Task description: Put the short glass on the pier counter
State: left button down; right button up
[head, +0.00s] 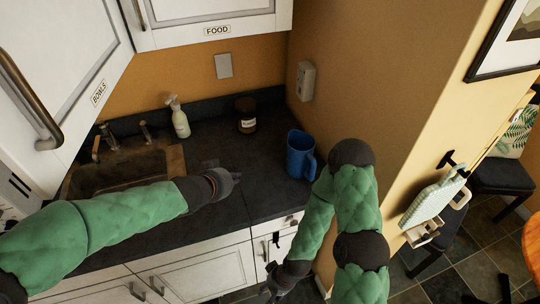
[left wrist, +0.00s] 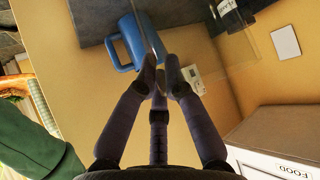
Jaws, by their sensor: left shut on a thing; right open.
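My left gripper (head: 236,176) is above the dark counter (head: 225,208), between the sink and the blue mug. In the left wrist view its fingers (left wrist: 160,80) are closed on a clear, hard-to-see thing, which looks like the short glass (left wrist: 190,42). Its faint outline shows just beyond the fingertips. In the head view I cannot make out the glass clearly. My right gripper (head: 270,291) is open, low in front of the cabinet doors at the bottom of the head view. I cannot tell which surface is the pier counter.
A blue mug (head: 301,155) stands at the counter's right end, beside the wall. A spray bottle (head: 179,118) and a dark jar (head: 246,115) stand at the back. The sink (head: 125,168) is at left. Wall cabinets (head: 205,10) hang above. Counter between sink and mug is mostly clear.

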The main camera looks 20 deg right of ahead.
pick_arm(q)
jog(key=shift+s+d+f+b+x, duration=0.15)
jog(key=shift+s+d+b+x, duration=0.3)
jog(key=shift+b+x, duration=1.75)
jog(key=shift+s+d+f+b+x, duration=0.15)
jog(key=shift+s+d+b+x, duration=0.25)
jog(key=shift+x, duration=3.5)
jog(key=shift+s+d+f+b+x, duration=0.2)
jog(key=shift+s+b+x, duration=0.85)
jog(key=shift+x, duration=2)
jog(key=shift+w+b, duration=0.35)
jog(key=shift+w, duration=0.05)
jog(key=shift+f, duration=0.1)
jog(key=c, duration=1.7)
grip_release()
jog(key=o, duration=0.4)
jog(key=shift+c, duration=0.2)
